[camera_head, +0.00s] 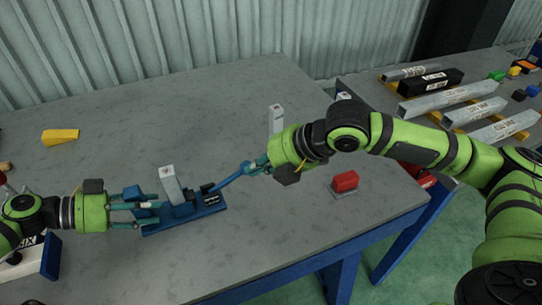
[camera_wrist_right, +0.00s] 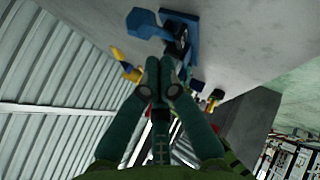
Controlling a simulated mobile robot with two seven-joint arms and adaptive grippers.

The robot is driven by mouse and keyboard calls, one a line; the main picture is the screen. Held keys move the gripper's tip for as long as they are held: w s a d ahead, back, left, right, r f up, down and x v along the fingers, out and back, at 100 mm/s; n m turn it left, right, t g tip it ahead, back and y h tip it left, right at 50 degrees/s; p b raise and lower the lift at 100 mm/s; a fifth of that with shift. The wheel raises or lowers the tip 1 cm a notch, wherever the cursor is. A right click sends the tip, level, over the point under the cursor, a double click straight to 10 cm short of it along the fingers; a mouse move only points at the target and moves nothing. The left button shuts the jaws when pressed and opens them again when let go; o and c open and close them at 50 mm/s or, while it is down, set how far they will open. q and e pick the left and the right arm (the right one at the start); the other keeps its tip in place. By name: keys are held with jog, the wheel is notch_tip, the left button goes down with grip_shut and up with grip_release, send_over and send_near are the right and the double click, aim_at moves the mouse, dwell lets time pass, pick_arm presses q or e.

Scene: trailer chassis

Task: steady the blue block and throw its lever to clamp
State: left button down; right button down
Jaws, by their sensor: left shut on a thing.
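The blue block (camera_head: 210,204) lies on the grey table on a dark blue base, with a pale upright bar (camera_head: 171,185) standing at it. Its blue lever (camera_head: 228,178) slants up to the right. My left gripper (camera_head: 148,208) is shut on the left end of the block. My right gripper (camera_head: 259,164) is by the lever's raised end. In the right wrist view its fingers (camera_wrist_right: 161,68) are together, with blue parts of the block (camera_wrist_right: 180,30) just beyond the tips. Whether the fingertips touch the lever is unclear.
A red block (camera_head: 345,181) sits on a small grey plate near the table's right edge. A yellow wedge (camera_head: 60,136) lies at the far left. Another pale upright bar (camera_head: 276,118) stands behind my right gripper. A second table (camera_head: 372,94) holds several labelled bars. The table's back middle is clear.

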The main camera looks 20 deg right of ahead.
jog(key=s+a+v, duration=0.1)
jog(key=v, duration=1)
jog(key=shift+r, duration=0.4)
jog(key=shift+s+d, duration=0.1)
pick_arm(q)
jog(key=c, duration=0.6)
grip_release()
jog(key=p+v, duration=0.2)
jog(key=v, duration=0.3)
jog(key=shift+p+v, duration=0.55)
jog(key=shift+v, duration=0.95)
pick_arm(e)
notch_tip(320, 180, up, 3)
jog(key=shift+r, duration=0.1)
